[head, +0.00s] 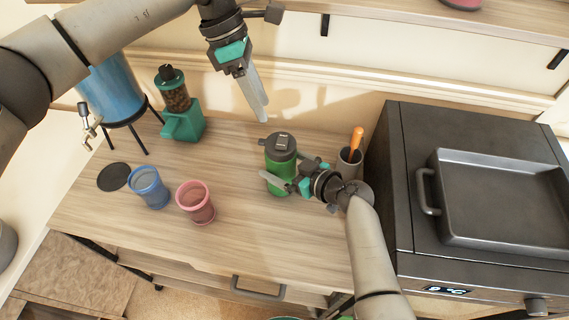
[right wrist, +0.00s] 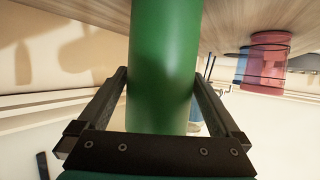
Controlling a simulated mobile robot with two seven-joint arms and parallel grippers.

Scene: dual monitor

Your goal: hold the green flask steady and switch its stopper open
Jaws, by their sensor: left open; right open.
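The green flask (head: 281,167) stands upright on the wooden counter, with a dark lid and stopper (head: 282,143) on top. My right gripper (head: 284,169) is at the flask's body, with its fingers spread on either side. In the right wrist view the green flask (right wrist: 163,60) fills the space between these open fingers; a small gap seems to show beside them. The stopper's details are too small to tell. My left gripper (head: 262,112) is open and empty, pointing down in the air above and left of the flask.
An orange-handled tool stands in a dark cup (head: 349,163) close right of the flask. A black oven (head: 400,180) with a tray stands further right. A blue cup (head: 150,188), pink cup (head: 196,203), green grinder (head: 184,122) and blue dispenser (head: 113,92) are left. Counter between is clear.

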